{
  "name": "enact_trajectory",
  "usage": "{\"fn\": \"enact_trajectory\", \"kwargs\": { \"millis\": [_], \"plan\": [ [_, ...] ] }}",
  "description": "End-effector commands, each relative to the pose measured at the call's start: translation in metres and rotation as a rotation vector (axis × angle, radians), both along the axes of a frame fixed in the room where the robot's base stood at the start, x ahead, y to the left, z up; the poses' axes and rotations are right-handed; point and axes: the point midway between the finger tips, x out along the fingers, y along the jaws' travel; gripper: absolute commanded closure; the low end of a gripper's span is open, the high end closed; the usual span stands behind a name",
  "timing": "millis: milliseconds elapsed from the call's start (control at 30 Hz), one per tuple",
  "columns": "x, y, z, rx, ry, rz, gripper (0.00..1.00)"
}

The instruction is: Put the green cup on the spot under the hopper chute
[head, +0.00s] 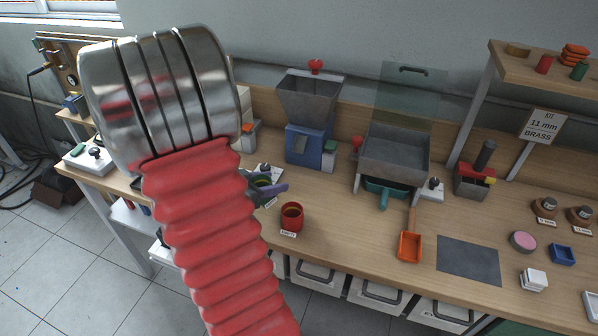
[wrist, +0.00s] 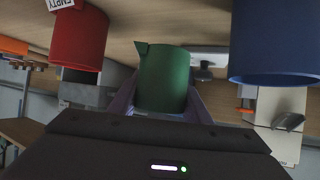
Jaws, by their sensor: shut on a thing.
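The green cup (wrist: 163,78) is between the purple fingers of my gripper (wrist: 160,108) in the wrist view, which shows the bench upside down. The fingers are shut on it. In the head view my gripper (head: 266,188) is over the bench, left of the red cup and in front of the hopper machine; my arm partly covers it, and the green cup is hard to make out there. The hopper (head: 309,98) is a grey funnel on a blue body (head: 304,145). I cannot clearly make out the spot under its chute.
A red cup (head: 292,216) with a label stands right of my gripper; it also shows in the wrist view (wrist: 78,42). A large blue round thing (wrist: 275,40) is close on the other side. A grey bin (head: 393,155), an orange scoop (head: 410,245) and a dark mat (head: 468,260) lie further right.

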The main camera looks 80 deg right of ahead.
Motion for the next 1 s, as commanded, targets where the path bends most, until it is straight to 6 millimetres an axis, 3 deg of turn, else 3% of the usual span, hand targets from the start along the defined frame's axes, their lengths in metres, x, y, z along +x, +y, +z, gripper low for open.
{"fn": "enact_trajectory", "kwargs": {
  "millis": [633, 1000],
  "plan": [
    [-0.048, -0.089, 0.000, 0.000, 0.000, -0.004, 0.81],
    [-0.050, -0.095, 0.000, 0.000, 0.000, -0.001, 0.81]
  ]
}}
